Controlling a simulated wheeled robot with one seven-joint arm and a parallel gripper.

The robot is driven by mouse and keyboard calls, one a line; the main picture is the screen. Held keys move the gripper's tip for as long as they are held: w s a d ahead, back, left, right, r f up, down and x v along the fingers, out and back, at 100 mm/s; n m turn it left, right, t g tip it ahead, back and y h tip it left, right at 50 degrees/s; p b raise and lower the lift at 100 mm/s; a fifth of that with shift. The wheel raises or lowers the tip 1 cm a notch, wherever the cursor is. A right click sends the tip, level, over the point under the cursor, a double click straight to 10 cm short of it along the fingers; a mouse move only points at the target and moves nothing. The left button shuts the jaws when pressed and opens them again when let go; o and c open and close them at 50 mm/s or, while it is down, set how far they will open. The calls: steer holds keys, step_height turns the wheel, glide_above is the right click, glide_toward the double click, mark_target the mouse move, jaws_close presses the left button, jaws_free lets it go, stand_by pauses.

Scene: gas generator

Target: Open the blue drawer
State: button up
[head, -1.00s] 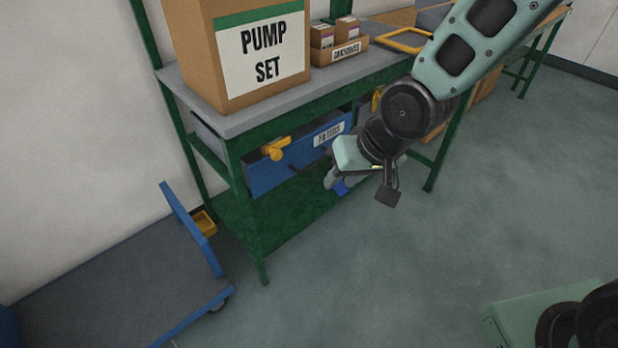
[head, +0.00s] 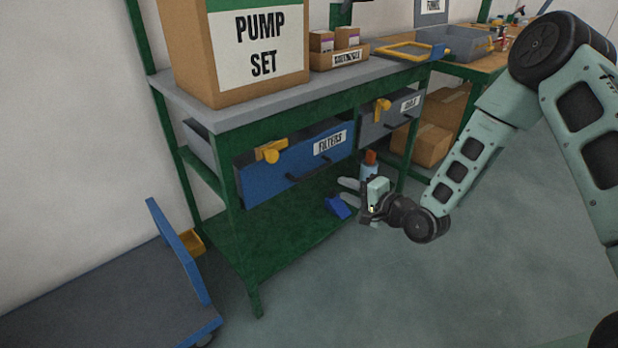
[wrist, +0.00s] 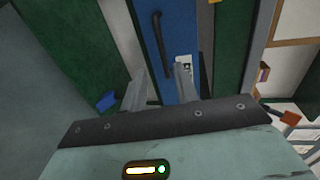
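The blue drawer (head: 295,163), labelled FILTERS, sits under the grey bench top and looks closed or nearly so. Its dark bar handle (head: 310,171) is on the front, and a yellow latch-like piece (head: 270,151) is at its upper left. My gripper (head: 352,190) is in front of and a little below the drawer's right end, apart from it. In the wrist view the blue drawer front (wrist: 178,35) and the handle (wrist: 162,45) lie beyond my two separated fingers (wrist: 160,92). Nothing is between the fingers.
A grey drawer (head: 390,118) with its own yellow piece is to the right. A large PUMP SET box (head: 258,50) stands on the bench. A blue trolley (head: 110,290) is at lower left. The green lower shelf (head: 240,235) holds a blue item. Floor in front is clear.

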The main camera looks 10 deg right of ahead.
mark_target(309, 174)
steer(key=b+x, duration=0.2)
steer(key=x, duration=1.3)
steer(key=shift+s, duration=0.1)
jaws_close()
